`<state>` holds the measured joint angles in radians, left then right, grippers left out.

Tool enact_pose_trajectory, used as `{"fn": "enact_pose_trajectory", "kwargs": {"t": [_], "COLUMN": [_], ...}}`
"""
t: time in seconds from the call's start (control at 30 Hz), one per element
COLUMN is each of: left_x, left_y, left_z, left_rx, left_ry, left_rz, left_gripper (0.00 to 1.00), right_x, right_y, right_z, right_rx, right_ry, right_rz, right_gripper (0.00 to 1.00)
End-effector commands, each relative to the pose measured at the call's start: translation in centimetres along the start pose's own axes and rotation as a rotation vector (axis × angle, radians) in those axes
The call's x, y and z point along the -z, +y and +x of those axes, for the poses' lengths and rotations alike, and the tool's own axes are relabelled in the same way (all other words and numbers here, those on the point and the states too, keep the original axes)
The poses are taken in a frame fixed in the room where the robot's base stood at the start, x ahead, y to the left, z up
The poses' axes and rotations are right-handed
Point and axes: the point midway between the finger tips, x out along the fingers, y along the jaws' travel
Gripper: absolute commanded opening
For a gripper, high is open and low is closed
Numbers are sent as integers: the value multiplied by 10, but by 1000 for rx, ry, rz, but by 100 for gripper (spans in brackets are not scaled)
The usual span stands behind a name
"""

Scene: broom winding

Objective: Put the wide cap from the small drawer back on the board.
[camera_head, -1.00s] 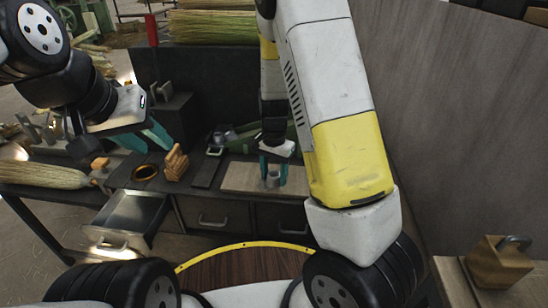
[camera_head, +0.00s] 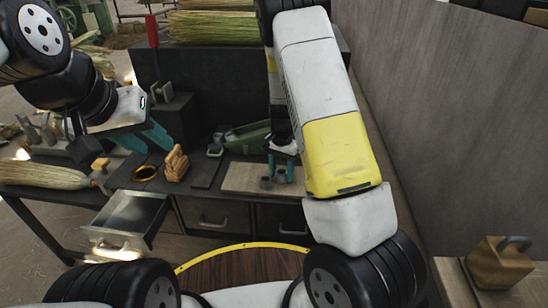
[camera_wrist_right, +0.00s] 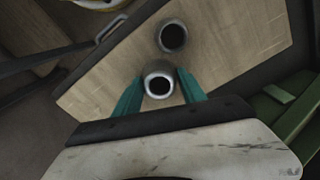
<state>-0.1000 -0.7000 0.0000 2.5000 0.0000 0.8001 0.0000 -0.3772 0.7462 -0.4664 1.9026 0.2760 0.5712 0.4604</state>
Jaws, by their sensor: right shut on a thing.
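My right gripper (camera_head: 281,170) is over the light wooden board (camera_head: 238,177) on the workbench. In the right wrist view its teal fingers are shut on a grey, ring-topped cap (camera_wrist_right: 159,82), which I take to be the wide cap. A second dark grey cap (camera_wrist_right: 172,36) with a round hole stands on the board just beyond it, apart from it. Whether the held cap touches the board is unclear. The small drawer (camera_head: 130,215) at the left stands pulled out, and its visible floor looks bare. My left gripper (camera_head: 145,140) is open and empty above the bench's left part.
A brass ring (camera_head: 146,172) and a wooden block (camera_head: 175,163) stand on the bench left of the board. A broom head (camera_head: 40,174) lies at the far left. A green tool (camera_head: 248,136) lies behind the board. A grey wall (camera_head: 440,110) bounds the right.

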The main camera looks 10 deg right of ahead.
Motion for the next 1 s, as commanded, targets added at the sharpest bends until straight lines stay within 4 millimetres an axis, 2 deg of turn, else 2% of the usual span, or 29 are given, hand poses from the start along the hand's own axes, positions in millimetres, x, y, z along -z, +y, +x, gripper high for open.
{"fn": "enact_pose_trajectory", "kwargs": {"t": [0.07,0.1,0.2,0.57,0.67,1.0], "left_x": [0,0,0,0,0,0], "left_y": [0,0,0,0,0,0], "left_z": [0,0,0,0,0,0], "left_rx": [0,0,0,0,0,0], "left_ry": [0,0,0,0,0,0], "left_rz": [0,0,0,0,0,0], "left_gripper": [36,36,36,36,36,36], "right_x": [0,0,0,0,0,0], "right_y": [0,0,0,0,-2,-1], "right_z": [3,2,2,-2,-13,-84], "right_rx": [-1,0,0,1,3,4], "right_ry": [0,0,0,0,2,3], "right_rz": [0,0,0,0,-1,-1], "right_gripper": [5,54,70,70,70,70]}}
